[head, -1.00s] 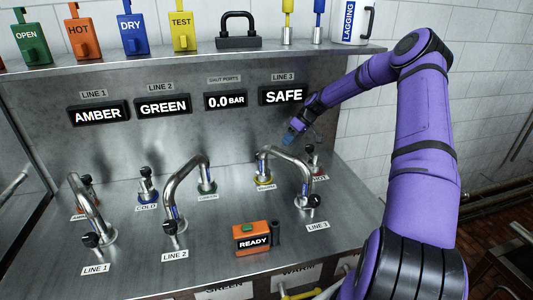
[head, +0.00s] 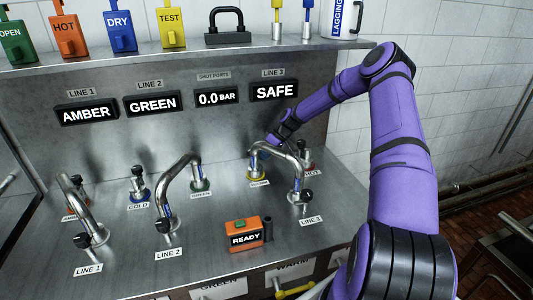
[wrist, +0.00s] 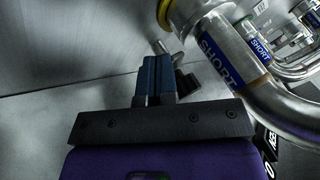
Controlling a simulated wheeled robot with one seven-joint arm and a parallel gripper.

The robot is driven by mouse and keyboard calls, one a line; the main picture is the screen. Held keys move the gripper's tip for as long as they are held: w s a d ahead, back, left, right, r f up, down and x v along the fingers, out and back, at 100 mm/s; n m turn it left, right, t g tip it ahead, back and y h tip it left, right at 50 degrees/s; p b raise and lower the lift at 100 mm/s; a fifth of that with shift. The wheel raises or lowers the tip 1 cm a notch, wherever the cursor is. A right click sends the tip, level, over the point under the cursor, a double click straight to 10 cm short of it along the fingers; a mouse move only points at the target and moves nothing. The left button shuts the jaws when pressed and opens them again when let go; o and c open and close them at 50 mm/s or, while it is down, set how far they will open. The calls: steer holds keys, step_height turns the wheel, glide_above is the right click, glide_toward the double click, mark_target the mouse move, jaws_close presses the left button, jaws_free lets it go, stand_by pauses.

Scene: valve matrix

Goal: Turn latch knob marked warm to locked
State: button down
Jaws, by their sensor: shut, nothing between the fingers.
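The warm port (head: 256,175) is a yellow ring on the bench, with its label (head: 259,184) in front and a bent steel pipe (head: 275,147) rising from it. In the wrist view the yellow ring (wrist: 165,14) is at the top. A short metal stem (wrist: 162,46) and a dark knob end (wrist: 188,80), apparently the warm latch knob, show just beyond my fingers, partly hidden by them. My gripper (wrist: 154,60) has its blue fingers together and empty. In the head view my gripper (head: 270,138) is behind the pipe's top; contact with the knob cannot be told.
The pipe, with a blue SHORT band (wrist: 218,62), passes close on the right of my fingers. The hot port (head: 310,172) is to the right. An orange READY box (head: 243,235) stands at the bench front. The back panel display (head: 274,91) reads SAFE.

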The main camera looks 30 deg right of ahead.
steer(key=shift+s+a+m+t, duration=0.3)
steer(key=shift+m+t, duration=0.2)
steer(key=shift+m, duration=0.2)
steer(key=shift+s+a, duration=0.2)
steer(key=shift+s, duration=0.05)
steer(key=shift+w+d, duration=0.1)
